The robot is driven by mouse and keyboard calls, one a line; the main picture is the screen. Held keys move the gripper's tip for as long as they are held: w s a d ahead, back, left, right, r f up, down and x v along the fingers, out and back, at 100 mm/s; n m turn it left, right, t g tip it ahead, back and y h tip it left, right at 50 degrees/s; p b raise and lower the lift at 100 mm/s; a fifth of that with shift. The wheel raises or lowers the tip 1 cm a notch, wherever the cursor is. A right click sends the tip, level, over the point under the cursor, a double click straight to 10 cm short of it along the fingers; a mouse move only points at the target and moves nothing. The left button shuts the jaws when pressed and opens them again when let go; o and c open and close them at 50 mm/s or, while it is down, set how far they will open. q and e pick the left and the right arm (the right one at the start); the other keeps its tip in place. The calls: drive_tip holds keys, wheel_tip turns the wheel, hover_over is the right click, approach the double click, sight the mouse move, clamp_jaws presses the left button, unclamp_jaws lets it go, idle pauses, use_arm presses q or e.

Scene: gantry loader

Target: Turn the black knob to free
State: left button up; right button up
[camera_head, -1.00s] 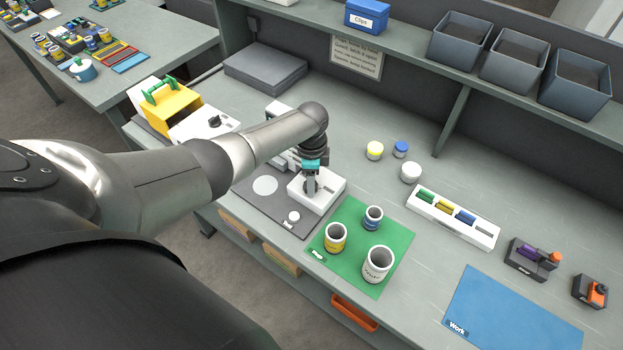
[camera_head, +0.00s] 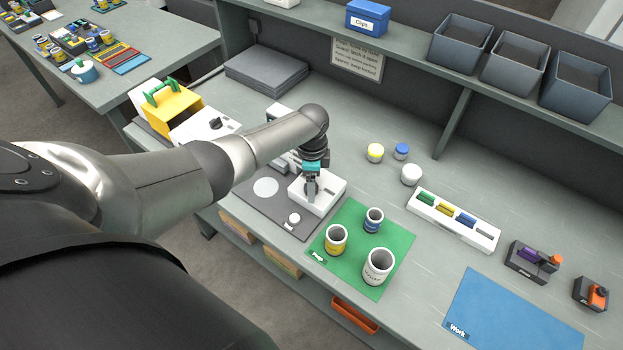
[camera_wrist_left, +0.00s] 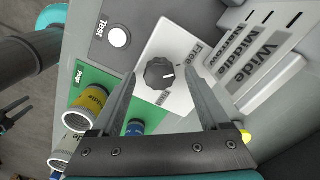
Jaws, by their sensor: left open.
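My left gripper (camera_wrist_left: 159,76) is open, with one finger on each side of the knob and gaps visible in this view. In the head view my left gripper (camera_head: 312,191) is over the white box (camera_head: 329,198) and hides the knob.
A grey plate with a white round button (camera_head: 293,219) lies beside the box. A green mat (camera_head: 342,274) with several cups is close in front. A white tray (camera_head: 482,238) with coloured pieces and a blue mat (camera_head: 510,315) are to the right.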

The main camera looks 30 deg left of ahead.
use_arm(q)
drive_tip(key=shift+r, duration=0.5)
wheel_tip(320, 180, up, 14)
drive_tip(key=p, duration=0.2)
drive_tip(key=shift+r, duration=0.15)
